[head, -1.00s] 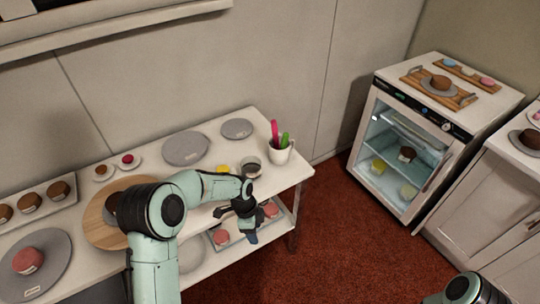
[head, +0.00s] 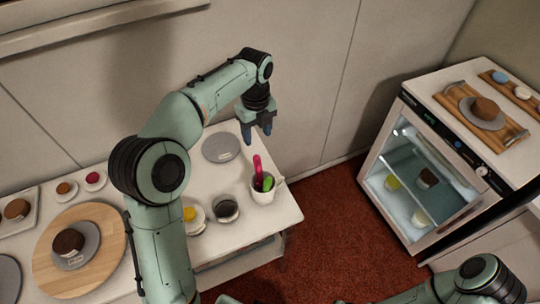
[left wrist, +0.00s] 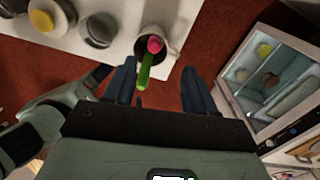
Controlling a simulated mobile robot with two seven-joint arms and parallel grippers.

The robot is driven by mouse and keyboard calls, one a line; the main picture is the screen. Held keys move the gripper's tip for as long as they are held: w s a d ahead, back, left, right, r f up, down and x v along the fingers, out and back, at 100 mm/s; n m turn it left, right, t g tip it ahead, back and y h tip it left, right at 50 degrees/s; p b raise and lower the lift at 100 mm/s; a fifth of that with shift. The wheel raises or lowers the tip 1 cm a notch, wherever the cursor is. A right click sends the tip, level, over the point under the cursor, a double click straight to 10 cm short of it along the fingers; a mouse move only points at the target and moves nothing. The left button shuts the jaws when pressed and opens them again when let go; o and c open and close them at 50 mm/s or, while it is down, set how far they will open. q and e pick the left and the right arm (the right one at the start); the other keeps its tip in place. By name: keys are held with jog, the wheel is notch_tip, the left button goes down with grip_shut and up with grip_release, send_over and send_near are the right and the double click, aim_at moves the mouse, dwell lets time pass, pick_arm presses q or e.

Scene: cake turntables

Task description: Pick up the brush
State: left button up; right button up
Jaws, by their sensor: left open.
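A white cup (head: 262,194) stands near the right end of the white table and holds a pink-handled tool (head: 257,168) and a green-handled tool (head: 268,184). I cannot tell which of them is the brush; their lower ends are hidden in the cup. My left gripper (head: 258,137) is open and empty, pointing down, above and behind the cup in the head view. In the left wrist view, the pink handle (left wrist: 154,44) and green handle (left wrist: 145,70) show between and beyond the open fingers (left wrist: 158,76), apart from them. My right gripper is out of view.
A grey turntable (head: 221,148) lies behind the cup. A dark-filled glass bowl (head: 226,209) and a yellow item (head: 189,214) stand left of it. A wooden board (head: 50,262) bears a cake farther left. A glass-door fridge (head: 415,190) stands right, across open red floor.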

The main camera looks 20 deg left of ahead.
aim_at(257, 163)
pick_arm(q)
jog(key=f, duration=0.2)
jog(key=f+b, duration=0.1)
jog(key=f, duration=0.2)
jog(key=s+f, duration=0.1)
jog(key=f, duration=0.1)
jog(key=shift+f+b, duration=0.3)
jog(key=shift+f, duration=0.45)
jog(key=f, duration=0.3)
jog(key=shift+s+d+f+b, duration=0.1)
jog(key=shift+s+f+b, duration=0.15)
jog(key=shift+f+b, duration=0.05)
jog(key=shift+f, duration=0.55)
jog(key=shift+w, duration=0.1)
grip_shut()
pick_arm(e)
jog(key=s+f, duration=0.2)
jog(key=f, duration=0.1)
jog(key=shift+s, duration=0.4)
